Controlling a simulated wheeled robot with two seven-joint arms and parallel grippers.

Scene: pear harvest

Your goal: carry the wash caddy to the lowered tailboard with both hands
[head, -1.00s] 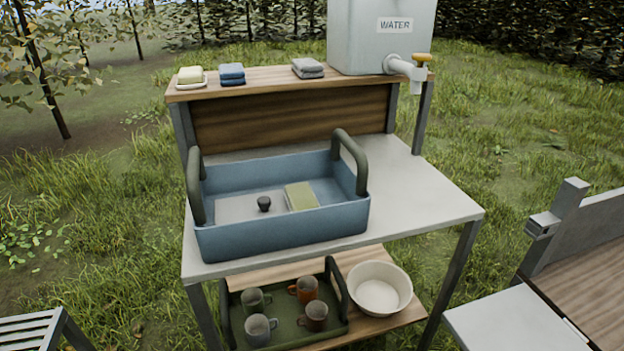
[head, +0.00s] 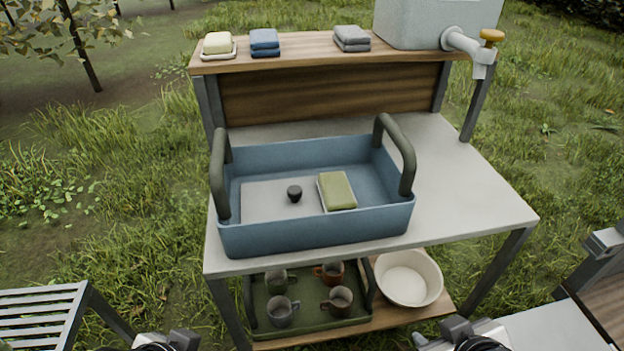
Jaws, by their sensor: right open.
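The wash caddy (head: 315,233) is a blue open tub standing level on the grey washstand top. Its two dark green upright handles are at the left end (head: 219,180) and right end (head: 397,155). Inside lie a green-topped sponge (head: 337,191) and a pale lid with a dark knob (head: 294,194). The pale panel at the bottom right, apparently the lowered tailboard (head: 555,330), is partly cut off. My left gripper (head: 168,343) shows only partly at the bottom edge; its jaws cannot be made out. My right gripper (head: 468,332) is open at the bottom edge. Both are apart from the caddy.
The back shelf holds soap (head: 218,44), blue cloths (head: 264,42), grey cloths (head: 351,38) and a water tank (head: 425,22) with a tap. Below are a green tray (head: 309,325) of mugs and a white bowl (head: 408,280). A slatted bench (head: 40,312) stands left. The worktop's right side is clear.

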